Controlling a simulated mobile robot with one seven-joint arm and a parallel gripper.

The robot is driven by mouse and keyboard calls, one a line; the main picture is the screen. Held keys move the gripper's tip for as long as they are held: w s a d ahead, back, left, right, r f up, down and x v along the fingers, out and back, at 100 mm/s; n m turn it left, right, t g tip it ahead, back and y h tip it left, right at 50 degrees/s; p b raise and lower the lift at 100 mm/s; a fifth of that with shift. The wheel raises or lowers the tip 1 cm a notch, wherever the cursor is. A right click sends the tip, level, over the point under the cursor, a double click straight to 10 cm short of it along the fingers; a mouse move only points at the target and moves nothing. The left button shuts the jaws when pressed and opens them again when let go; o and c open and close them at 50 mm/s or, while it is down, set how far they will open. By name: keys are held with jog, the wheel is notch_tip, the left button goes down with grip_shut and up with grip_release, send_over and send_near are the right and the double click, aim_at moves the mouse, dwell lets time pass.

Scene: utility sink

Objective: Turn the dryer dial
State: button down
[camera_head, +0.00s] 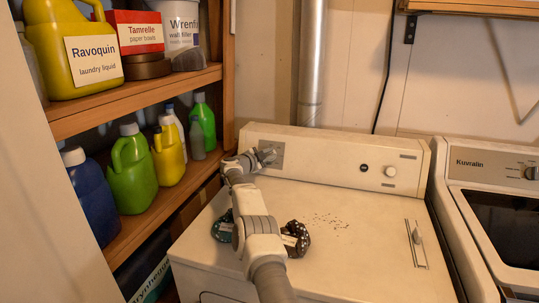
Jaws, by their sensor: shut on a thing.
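The dryer (330,265) is a cream top-loading-style cabinet with a raised back panel. A grey plate (277,148) is at the left end of that panel. My gripper (268,156) is at this plate, shut on what appears to be the dryer dial, which the fingers mostly hide. The dial's pointer and angle cannot be made out. A smaller pale knob (390,171) and a dark round button (364,168) are at the right of the same panel, clear of my gripper.
Dark patterned cloth items (296,237) lie on the dryer top beside my arm, near scattered dark specks (330,221). Wooden shelves (150,103) with bottles stand close on the left. A second appliance (495,185) stands at the right. The dryer's right top is mostly clear.

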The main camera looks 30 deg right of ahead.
jog(key=shift+f, duration=0.1)
dwell(0.4)
jog(key=c, duration=0.8)
grip_release()
jog(key=shift+a, duration=0.1)
jog(key=v, duration=0.1)
jog(key=p+v, duration=0.1)
jog(key=shift+s+a+r, duration=0.15)
jog(key=shift+a+r, duration=0.1)
jog(key=shift+a, duration=0.1)
jog(key=v, duration=1.4)
jog(key=shift+a, duration=0.3)
jog(key=shift+f, duration=0.1)
